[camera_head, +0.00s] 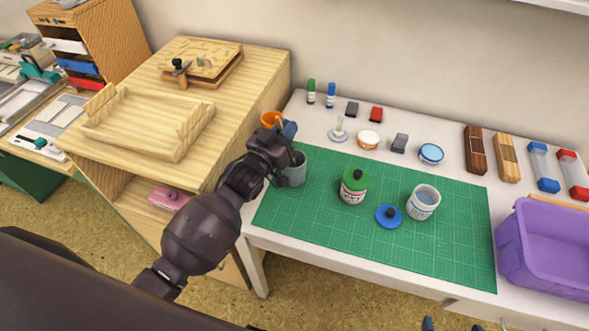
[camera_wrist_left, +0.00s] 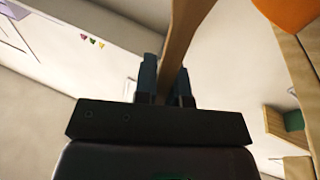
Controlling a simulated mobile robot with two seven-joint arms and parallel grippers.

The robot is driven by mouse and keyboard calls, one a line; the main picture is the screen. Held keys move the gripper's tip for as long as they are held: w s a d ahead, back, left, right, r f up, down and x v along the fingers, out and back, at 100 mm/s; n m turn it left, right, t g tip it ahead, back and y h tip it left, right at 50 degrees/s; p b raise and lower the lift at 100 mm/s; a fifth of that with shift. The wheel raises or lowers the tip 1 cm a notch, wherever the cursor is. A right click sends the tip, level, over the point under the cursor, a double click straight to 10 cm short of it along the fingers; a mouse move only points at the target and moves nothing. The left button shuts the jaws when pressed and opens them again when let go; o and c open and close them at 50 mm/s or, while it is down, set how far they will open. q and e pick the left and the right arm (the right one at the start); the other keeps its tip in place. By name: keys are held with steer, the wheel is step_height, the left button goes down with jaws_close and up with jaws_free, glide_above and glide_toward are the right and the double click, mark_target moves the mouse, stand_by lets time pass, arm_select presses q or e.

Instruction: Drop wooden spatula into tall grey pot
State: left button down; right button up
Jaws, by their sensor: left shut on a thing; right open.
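My left gripper (camera_head: 287,131) is shut on the wooden spatula. In the left wrist view its blue fingers (camera_wrist_left: 166,82) pinch the brown wooden spatula (camera_wrist_left: 188,35), which runs up out of the picture. In the head view I cannot make out the spatula behind the gripper and arm. The tall grey pot (camera_head: 296,174) stands on the green mat's left back corner, right beside and below the gripper, partly covered by my wrist. What is inside it is hidden. My right gripper (camera_head: 452,326) shows only blue fingertips at the bottom edge, apart and empty.
On the green mat (camera_head: 330,235) are a green-lidded jar (camera_head: 354,190), a blue lid (camera_head: 389,217) and an open white jar (camera_head: 422,207). A purple bin (camera_head: 545,250) stands right.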

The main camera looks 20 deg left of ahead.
arm_select(q)
steer(key=shift+r, duration=0.1)
steer(key=c, duration=1.1)
jaws_free()
steer(key=shift+s, duration=0.1)
steer(key=v, duration=1)
steer(key=shift+s, duration=0.25)
steer(key=shift+a, duration=0.1)
